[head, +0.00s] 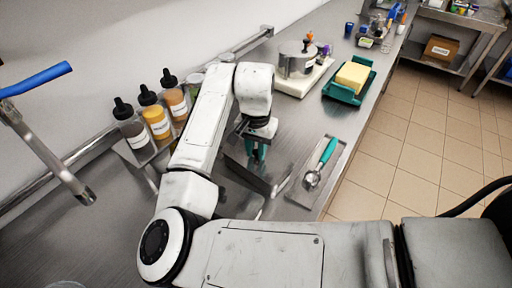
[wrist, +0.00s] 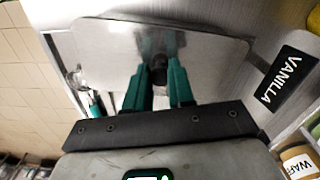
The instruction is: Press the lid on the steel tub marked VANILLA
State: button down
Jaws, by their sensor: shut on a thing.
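My gripper (head: 257,152) points down over the counter, and its teal fingers (wrist: 158,68) are shut on the dark knob (wrist: 158,73) of a flat steel lid (wrist: 105,45). The lid has rounded corners and fills the upper middle of the wrist view. The black VANILLA label (wrist: 287,77) is on steel just right of the lid in that view. In the head view my arm partly hides the steel tub (head: 268,184) below my gripper, and its label does not show there. I cannot tell whether the lid is seated on the rim or slightly above it.
Topping bottles (head: 155,121) stand in a rack left of my arm. A teal-handled scoop (head: 322,162) lies in a shallow tray right of the tub. A steel pot (head: 297,60) and butter (head: 352,76) in a teal dish (head: 338,93) stand farther back.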

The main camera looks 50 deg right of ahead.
jog(key=c, duration=0.9)
grip_release()
jog(key=shift+o, duration=0.5)
jog(key=o, duration=0.4)
jog(key=shift+r+p, duration=2.25)
jog(key=shift+r, duration=0.2)
jog(key=shift+r+p, duration=0.45)
jog(key=shift+r, duration=0.65)
